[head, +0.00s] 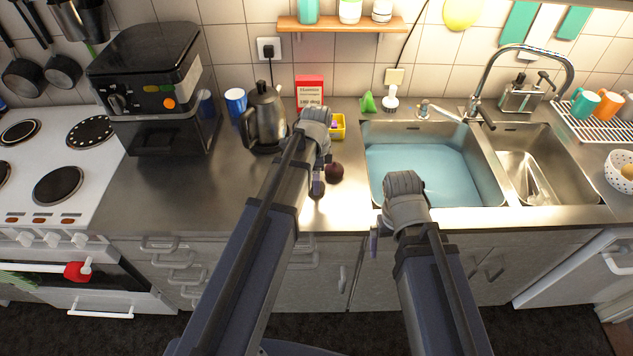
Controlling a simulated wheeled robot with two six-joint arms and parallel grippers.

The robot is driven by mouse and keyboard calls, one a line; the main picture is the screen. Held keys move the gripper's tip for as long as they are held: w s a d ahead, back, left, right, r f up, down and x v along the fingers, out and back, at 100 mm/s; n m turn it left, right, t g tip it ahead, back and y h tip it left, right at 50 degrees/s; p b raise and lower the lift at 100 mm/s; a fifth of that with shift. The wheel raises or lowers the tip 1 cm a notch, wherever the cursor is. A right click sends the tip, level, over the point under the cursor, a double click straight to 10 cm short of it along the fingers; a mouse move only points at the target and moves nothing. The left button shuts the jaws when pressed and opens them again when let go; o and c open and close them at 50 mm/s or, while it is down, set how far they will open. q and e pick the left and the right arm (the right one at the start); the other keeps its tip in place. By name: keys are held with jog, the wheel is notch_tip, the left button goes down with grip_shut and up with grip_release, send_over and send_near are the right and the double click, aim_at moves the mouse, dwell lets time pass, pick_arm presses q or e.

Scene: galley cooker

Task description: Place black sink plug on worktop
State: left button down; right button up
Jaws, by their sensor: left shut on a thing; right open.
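My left gripper (318,182) is over the worktop (230,195), left of the sink. It is shut on a small dark thing at its fingertips, which looks like the black sink plug (317,193). The plug is mostly hidden by the fingers, and I cannot tell whether it touches the worktop. My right gripper (376,240) is open and empty, in front of the worktop's front edge below the sink. Its fingers are partly hidden by its wrist.
A dark red round thing (334,172) lies just right of my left gripper. A kettle (264,118), a yellow tub (339,127) and a red box (309,91) stand behind. The left basin (420,165) holds blue water. The worktop left of my gripper is clear.

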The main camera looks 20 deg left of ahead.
pick_arm(q)
jog(key=shift+f, duration=0.2)
jog(key=shift+c, duration=0.9)
grip_release()
jog(key=shift+r, duration=0.2)
notch_tip(320, 180, up, 12)
jog(key=p, duration=1.2)
jog(key=shift+f, duration=0.15)
